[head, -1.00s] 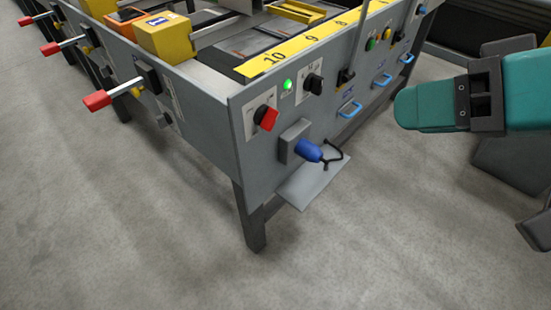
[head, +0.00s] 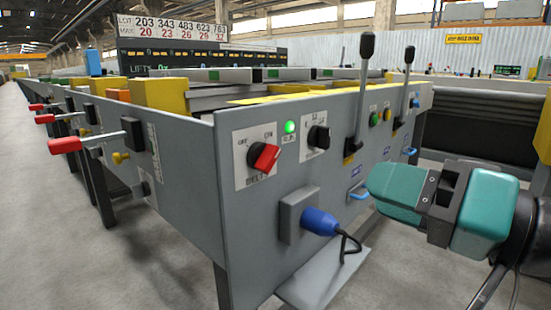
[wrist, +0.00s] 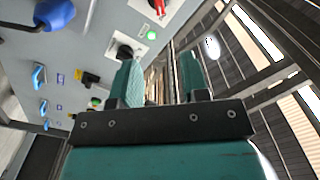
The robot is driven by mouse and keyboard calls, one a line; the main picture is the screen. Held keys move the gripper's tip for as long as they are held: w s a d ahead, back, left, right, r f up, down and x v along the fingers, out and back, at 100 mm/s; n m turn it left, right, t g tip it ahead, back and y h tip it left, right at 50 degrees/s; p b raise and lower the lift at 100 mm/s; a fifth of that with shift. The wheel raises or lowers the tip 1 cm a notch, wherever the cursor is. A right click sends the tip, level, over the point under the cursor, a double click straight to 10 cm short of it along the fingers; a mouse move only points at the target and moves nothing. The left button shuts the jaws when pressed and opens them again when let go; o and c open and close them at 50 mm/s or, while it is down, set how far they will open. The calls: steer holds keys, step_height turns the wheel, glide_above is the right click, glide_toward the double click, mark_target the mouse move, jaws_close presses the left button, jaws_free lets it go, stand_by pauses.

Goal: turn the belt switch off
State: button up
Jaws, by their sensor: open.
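The belt switch (head: 264,157) is a red rotary knob on a white plate, on the grey end panel of the table. Its plate has OFF at the left and ON at the right; the knob is tilted to the upper right, towards ON. A green lamp (head: 289,128) beside it is lit. In the wrist view the red knob (wrist: 158,6) is cut by the top edge. My gripper (head: 385,190) is to the right of the switch and lower in the head view, apart from the panel. In the wrist view its teal fingers (wrist: 160,80) are apart, with nothing between them.
A black selector (head: 318,138) is just right of the belt switch. A blue plug (head: 320,222) with a black cable sticks out below. Upright levers (head: 362,95) stand further right. Red-tipped handles (head: 66,146) stick out on the left side. Floor is clear at left.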

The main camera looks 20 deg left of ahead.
mark_target(275, 158)
steer(key=p+x, duration=0.7)
steer(key=x, duration=0.9)
steer(key=shift+a, duration=0.15)
steer(key=shift+c, duration=0.2)
jaws_close()
